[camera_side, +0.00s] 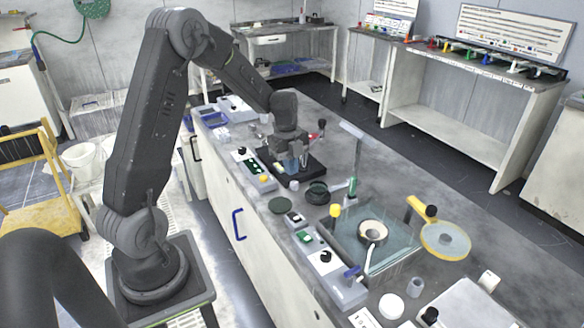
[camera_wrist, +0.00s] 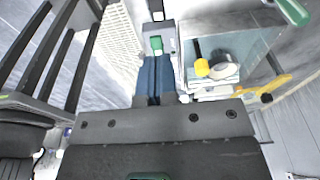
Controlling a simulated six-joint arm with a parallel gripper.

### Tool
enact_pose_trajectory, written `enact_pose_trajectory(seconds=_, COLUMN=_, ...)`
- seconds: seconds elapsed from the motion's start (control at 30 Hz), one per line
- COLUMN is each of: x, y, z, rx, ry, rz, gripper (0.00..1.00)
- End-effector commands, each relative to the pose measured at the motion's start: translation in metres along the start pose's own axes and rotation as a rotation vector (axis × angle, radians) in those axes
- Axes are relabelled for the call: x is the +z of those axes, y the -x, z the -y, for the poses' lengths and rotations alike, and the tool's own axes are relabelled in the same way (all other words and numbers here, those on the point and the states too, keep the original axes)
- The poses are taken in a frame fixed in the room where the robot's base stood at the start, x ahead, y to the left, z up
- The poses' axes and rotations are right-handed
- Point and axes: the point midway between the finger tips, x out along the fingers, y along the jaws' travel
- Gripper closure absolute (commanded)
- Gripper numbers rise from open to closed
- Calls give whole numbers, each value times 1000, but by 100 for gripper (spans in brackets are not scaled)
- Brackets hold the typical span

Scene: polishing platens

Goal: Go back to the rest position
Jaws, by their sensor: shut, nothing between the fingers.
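My gripper (camera_side: 291,168) hangs over the far half of the long grey bench in the side view, above or close to a dark plate (camera_side: 316,170). I cannot tell the exact height of the fingertips there. In the wrist view the two blue fingers (camera_wrist: 155,82) lie side by side, shut, with nothing between them. My arm is bent, reaching up from its base and down to the bench. No marker for the rest position shows.
A clear-walled basin (camera_side: 400,245) with a round ring (camera_side: 373,232) stands on the bench. A yellow-rimmed disc (camera_side: 445,241), dark round discs (camera_side: 280,205) and control boxes (camera_side: 326,261) are also there.

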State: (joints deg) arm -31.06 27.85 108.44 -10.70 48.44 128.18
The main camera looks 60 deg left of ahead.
Motion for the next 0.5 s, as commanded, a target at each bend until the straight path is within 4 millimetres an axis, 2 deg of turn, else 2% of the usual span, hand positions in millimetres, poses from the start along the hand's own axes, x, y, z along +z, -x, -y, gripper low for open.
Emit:
enact_pose_trajectory(seconds=0.07, x=-3, y=3, z=0, rx=-4, ry=11, rz=4, gripper=100)
enact_pose_trajectory(seconds=0.17, x=-18, y=18, z=-2, rx=-22, ry=70, rz=22, gripper=100)
enact_pose_trajectory(seconds=0.33, x=-71, y=65, z=-17, rx=-102, ry=310, rz=65, gripper=100)
enact_pose_trajectory(seconds=0.5, x=-128, y=106, z=-51, rx=-216, ry=613, rz=68, gripper=100)
